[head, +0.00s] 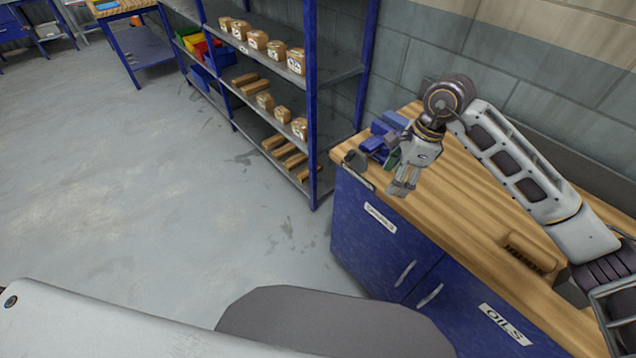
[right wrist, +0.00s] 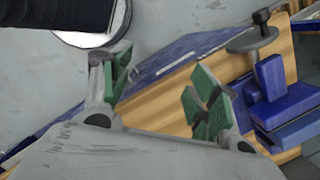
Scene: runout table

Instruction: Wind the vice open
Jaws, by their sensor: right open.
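The blue vice (head: 379,136) sits at the far left corner of the wooden workbench. Its grey round handwheel (head: 355,160) projects over the bench's left edge. My right gripper (head: 404,186) is open and empty, pointing down just in front of the vice and to the right of the handwheel, apart from it. In the right wrist view the green-padded fingers of my right gripper (right wrist: 160,82) are spread. The blue vice (right wrist: 284,105) lies to their right there, and the handwheel with a dark knob (right wrist: 253,38) is at upper right. My left gripper is out of view.
The workbench (head: 470,215) has a wooden top and blue cabinet doors. A brush (head: 530,252) lies on it. A blue shelf rack (head: 312,110) with boxes and wooden blocks stands left of the bench. The grey floor (head: 150,190) is clear.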

